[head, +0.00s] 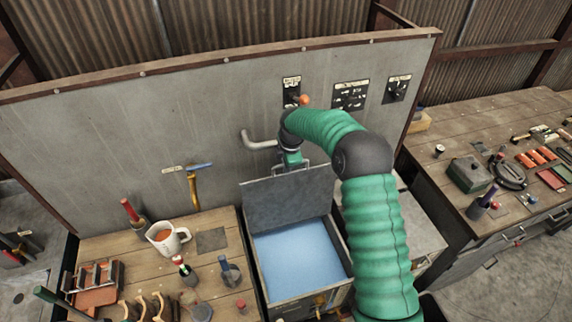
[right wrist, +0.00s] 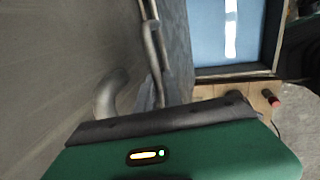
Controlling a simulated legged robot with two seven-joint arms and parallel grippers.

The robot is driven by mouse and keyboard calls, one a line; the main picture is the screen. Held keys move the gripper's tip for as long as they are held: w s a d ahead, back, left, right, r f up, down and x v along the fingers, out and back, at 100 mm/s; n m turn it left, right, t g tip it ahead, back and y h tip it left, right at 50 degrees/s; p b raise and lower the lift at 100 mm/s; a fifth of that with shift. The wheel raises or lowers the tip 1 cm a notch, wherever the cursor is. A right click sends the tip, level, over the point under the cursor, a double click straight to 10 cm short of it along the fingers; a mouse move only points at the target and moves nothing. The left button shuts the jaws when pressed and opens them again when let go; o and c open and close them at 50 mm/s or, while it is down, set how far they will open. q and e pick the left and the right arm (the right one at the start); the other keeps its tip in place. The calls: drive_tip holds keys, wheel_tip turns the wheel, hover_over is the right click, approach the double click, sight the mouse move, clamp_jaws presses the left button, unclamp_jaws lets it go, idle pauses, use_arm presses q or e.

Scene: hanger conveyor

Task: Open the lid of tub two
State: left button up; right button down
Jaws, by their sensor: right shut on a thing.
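An open metal tub (head: 342,262) holds blue liquid (head: 300,258); I see no number on it. Its grey lid (head: 280,203) stands raised, nearly upright, at the back edge near the wall. My right gripper (head: 292,162) is at the lid's top edge, shut on the lid handle (head: 308,164); the jaws are mostly hidden by my arm. In the right wrist view the handle bar (right wrist: 156,55) runs beside the lid (right wrist: 176,35), and the liquid (right wrist: 225,32) shows beyond. My left gripper is out of view.
A bent grey pipe (head: 258,142) leaves the wall panel (head: 120,130) close left of my gripper. A bench with a mug (head: 165,238) and tools stands left. A grey closed surface (head: 425,228) lies right, partly behind my arm. Another cluttered bench (head: 450,130) stands farther right.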

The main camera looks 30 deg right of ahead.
drive_tip(key=c, duration=1.5)
unclamp_jaws()
drive_tip(key=b+v, duration=0.4)
drive_tip(key=v, duration=1.2)
drive_tip(key=shift+r+b, duration=0.35)
drive_tip(key=shift+b, duration=0.05)
drive_tip(key=shift+d, duration=0.15)
